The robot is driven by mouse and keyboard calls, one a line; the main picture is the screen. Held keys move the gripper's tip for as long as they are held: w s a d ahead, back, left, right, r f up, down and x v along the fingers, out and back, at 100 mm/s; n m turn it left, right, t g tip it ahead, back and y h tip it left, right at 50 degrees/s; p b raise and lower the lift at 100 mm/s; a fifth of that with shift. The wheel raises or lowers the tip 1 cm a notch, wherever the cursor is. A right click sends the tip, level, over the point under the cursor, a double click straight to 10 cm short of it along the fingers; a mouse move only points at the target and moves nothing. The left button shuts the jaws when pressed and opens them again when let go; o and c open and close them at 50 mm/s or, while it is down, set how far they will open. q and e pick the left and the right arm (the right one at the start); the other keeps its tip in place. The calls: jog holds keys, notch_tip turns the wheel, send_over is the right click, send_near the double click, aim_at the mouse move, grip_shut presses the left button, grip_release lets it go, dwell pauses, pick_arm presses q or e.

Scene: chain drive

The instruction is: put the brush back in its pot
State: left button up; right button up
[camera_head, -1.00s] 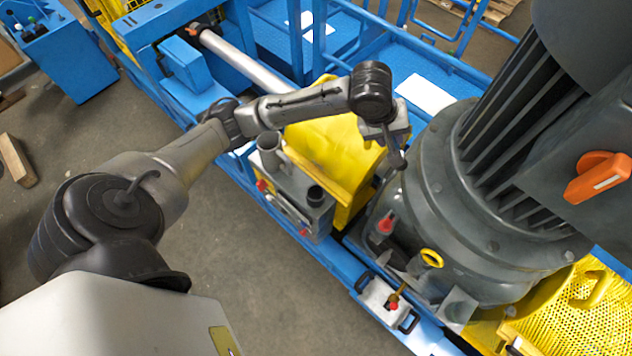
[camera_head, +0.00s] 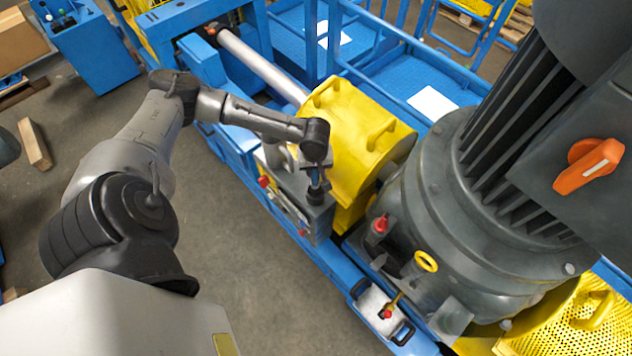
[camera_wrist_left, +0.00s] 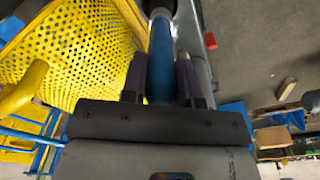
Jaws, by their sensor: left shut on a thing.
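My left gripper (camera_head: 316,168) is above the grey box on the side of the machine. In the left wrist view my gripper (camera_wrist_left: 161,62) is shut on the blue handle of the brush (camera_wrist_left: 161,45), which runs away from the jaws. In the head view only a little of the brush shows under the gripper. Its far end is at a dark round opening at the top of the wrist view; I cannot tell if it is inside. A black round cup (camera_head: 317,195), seemingly the pot, stands on the box directly below the gripper. My right gripper is not in view.
The grey box (camera_head: 318,225) also bears a light grey tube, partly hidden by my arm. A yellow guard (camera_head: 345,120) stands close behind. The big grey motor (camera_head: 450,210) is to the right. Floor at the front is clear.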

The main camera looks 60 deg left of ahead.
aim_at(315, 177)
pick_arm(q)
jog(key=shift+f, duration=3.05)
jog(key=o, duration=0.9)
jog(key=shift+o, duration=0.2)
jog(key=shift+r, duration=0.15)
